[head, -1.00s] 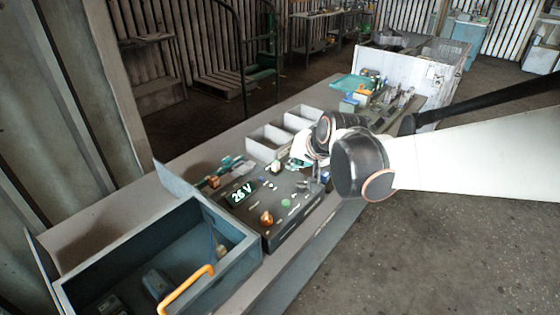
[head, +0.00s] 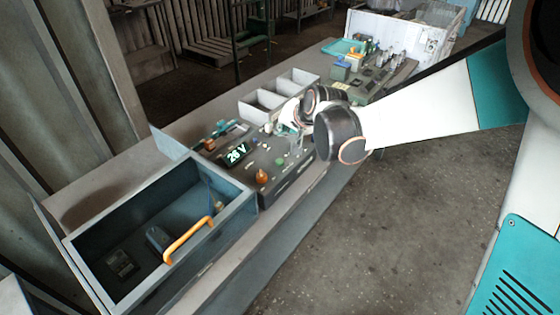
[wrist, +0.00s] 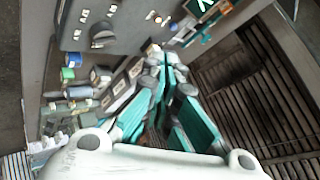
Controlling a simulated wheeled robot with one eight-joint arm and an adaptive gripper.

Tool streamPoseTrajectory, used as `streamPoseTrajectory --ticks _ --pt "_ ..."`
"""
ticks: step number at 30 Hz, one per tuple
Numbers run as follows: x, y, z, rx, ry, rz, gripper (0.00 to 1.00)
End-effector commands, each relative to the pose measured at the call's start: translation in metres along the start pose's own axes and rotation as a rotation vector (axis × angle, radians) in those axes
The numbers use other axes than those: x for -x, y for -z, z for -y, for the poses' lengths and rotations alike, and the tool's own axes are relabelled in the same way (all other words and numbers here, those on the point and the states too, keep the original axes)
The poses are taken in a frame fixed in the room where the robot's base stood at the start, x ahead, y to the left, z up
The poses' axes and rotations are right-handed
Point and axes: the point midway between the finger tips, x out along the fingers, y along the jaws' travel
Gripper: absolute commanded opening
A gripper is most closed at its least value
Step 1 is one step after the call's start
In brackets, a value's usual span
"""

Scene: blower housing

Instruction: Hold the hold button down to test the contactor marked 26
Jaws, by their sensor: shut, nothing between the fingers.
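A dark test panel with a lit "26 V" display (head: 238,153) sits on the bench in the head view. It carries an orange knob (head: 262,177), a green button (head: 279,162) and small controls whose labels I cannot read, so I cannot tell which is the hold button. My gripper (wrist: 166,70) is shut and empty, its teal fingers together in the wrist view. It is by the panel's right end; contact cannot be told. In the wrist view the panel (wrist: 120,35) lies at upper left. No contactor's 26 mark is readable.
A blue-grey open box (head: 245,208) with an orange handle (head: 188,240) stands left of the panel, with dark parts inside. Grey bins (head: 262,108) stand behind the panel. Several parts and a teal tray (head: 343,47) lie farther along. Floor right of the bench is clear.

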Motion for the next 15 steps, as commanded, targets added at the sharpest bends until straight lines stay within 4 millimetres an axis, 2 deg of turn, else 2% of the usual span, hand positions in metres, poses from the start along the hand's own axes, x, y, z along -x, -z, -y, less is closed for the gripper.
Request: streamPoseTrajectory --ticks 8,15 --pt "-0.017 -0.012 -0.012 0.000 0.000 0.000 0.00" --pt "-0.039 -0.029 -0.029 0.000 0.000 0.000 0.00"
